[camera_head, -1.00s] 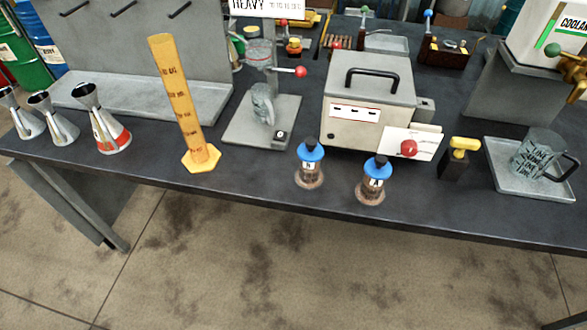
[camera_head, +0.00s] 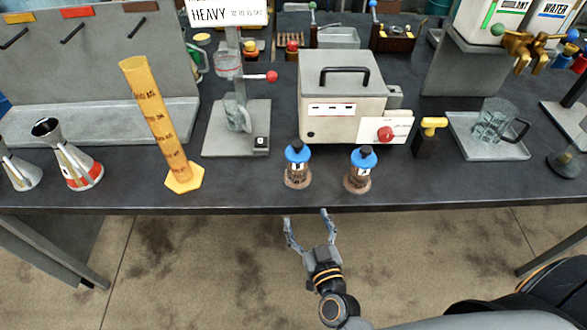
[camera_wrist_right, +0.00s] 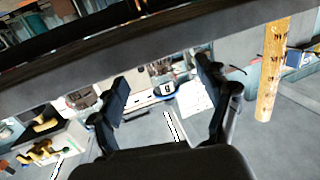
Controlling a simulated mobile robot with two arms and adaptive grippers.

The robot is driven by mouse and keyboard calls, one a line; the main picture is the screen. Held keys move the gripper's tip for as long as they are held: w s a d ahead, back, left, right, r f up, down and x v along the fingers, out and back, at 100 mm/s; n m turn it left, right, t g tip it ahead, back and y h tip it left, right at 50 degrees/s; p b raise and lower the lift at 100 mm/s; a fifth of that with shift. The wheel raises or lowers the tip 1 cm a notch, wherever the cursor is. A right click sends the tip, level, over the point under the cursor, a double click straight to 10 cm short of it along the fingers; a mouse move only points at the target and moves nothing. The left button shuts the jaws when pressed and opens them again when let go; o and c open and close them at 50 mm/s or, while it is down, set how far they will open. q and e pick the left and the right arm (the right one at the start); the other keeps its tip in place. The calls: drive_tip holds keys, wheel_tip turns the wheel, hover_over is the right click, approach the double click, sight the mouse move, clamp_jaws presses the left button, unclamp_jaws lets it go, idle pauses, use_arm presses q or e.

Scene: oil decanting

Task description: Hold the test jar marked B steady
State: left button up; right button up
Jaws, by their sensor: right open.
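Two small jars with blue collars and dark tops stand upright near the table's front edge. The left jar (camera_head: 297,168) appears to be the one marked B; its label is too small to read surely now. The right jar (camera_head: 360,171), whose label reads like A, stands a short way to its right. My right gripper (camera_head: 306,220) is open and empty, just below the table's front edge in the head view, apart from both jars. Its spread fingers also show in the right wrist view (camera_wrist_right: 165,88), where I cannot pick out the jars surely. My left gripper is not in view.
A grey machine (camera_head: 341,95) with a black handle stands behind the jars. A tilted yellow cylinder (camera_head: 158,120) is at left, and a tray (camera_head: 510,148) with a glass mug (camera_head: 493,122) at right. The table's front strip around the jars is clear.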

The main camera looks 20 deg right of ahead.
drive_tip(key=h, duration=0.1)
approach(300, 173)
drive_tip(key=shift+m+t, duration=0.4)
drive_tip(key=w, duration=0.2)
drive_tip(key=w+p, duration=0.1)
drive_tip(key=w, duration=0.1)
drive_tip(key=w+f, duration=0.1)
drive_tip(key=w, duration=0.1)
drive_tip(key=shift+w+d+p, duration=0.1)
drive_tip(key=shift+d+p, duration=0.2)
drive_tip(key=shift+d, duration=0.1)
drive_tip(key=shift+w+d, duration=0.1)
drive_tip(key=shift+w, duration=0.5)
drive_tip(key=shift+w+r, duration=0.15)
drive_tip(key=shift+w, duration=0.15)
drive_tip(key=w, duration=0.1)
drive_tip(key=w+p, duration=0.1)
drive_tip(key=w, duration=0.1)
drive_tip(key=shift+w+r, duration=0.2)
drive_tip(key=shift+w, duration=0.1)
drive_tip(key=shift+w+f, duration=0.15)
drive_tip(key=shift+w, duration=0.4)
drive_tip(key=shift+s, duration=0.15)
drive_tip(key=c, duration=1.4)
